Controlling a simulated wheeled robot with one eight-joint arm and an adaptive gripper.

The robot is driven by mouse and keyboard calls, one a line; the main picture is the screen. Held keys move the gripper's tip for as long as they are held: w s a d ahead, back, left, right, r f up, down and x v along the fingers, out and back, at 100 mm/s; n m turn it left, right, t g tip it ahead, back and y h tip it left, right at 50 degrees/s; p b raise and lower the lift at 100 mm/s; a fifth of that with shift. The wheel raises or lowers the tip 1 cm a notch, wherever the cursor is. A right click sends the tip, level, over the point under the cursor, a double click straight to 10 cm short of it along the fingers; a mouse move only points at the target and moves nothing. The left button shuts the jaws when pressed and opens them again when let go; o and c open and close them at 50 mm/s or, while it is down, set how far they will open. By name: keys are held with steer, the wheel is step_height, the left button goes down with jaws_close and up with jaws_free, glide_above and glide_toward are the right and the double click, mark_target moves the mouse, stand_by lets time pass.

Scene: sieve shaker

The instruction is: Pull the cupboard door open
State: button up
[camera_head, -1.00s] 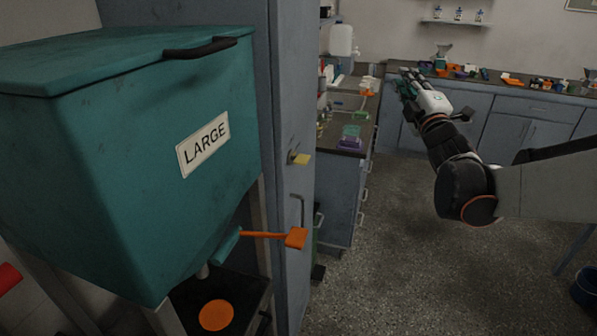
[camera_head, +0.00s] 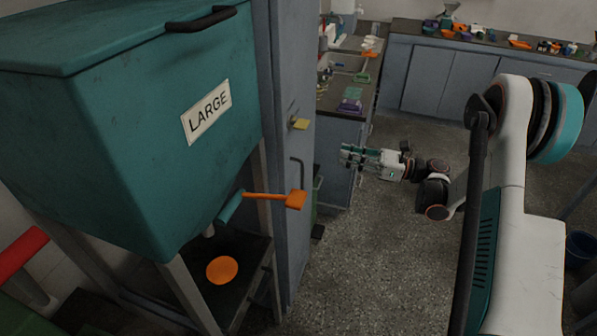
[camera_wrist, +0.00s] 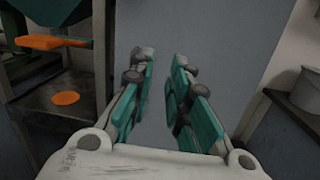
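The tall grey-blue cupboard door (camera_head: 298,80) is closed, beside the teal hopper in the head view. It carries a vertical bar handle (camera_head: 302,174) and, above that, a small yellow piece (camera_head: 299,123). My gripper (camera_head: 343,155) is to the right of the handle in the picture, fingers pointing left towards the door and apart from it. In the wrist view my gripper (camera_wrist: 160,65) has its two teal fingers spread with nothing between them. A plain grey-blue panel (camera_wrist: 215,35) fills the view beyond them; I cannot make out the handle there.
The teal hopper (camera_head: 140,130) marked LARGE stands at left, with an orange lever (camera_head: 294,199) sticking out near the door. An orange disc (camera_head: 222,270) lies beneath it. A bench with cabinets (camera_head: 450,80) runs along the back. The floor (camera_head: 370,270) before the door is clear.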

mark_target(302, 173)
step_height(302, 173, down, 6)
steer(key=s+n+g, duration=0.2)
steer(key=s+g, duration=0.1)
steer(key=shift+t, duration=0.3)
steer(key=w+a+b, duration=0.1)
steer(key=a, duration=0.3)
steer(key=a+b, duration=0.1)
steer(key=a, duration=0.4)
steer(key=w+a, duration=0.1)
steer(key=a, duration=0.3)
steer(key=shift+w+a+r+b, duration=0.25)
steer(key=shift+w+b, duration=0.1)
steer(key=shift+b, duration=0.05)
jaws_close()
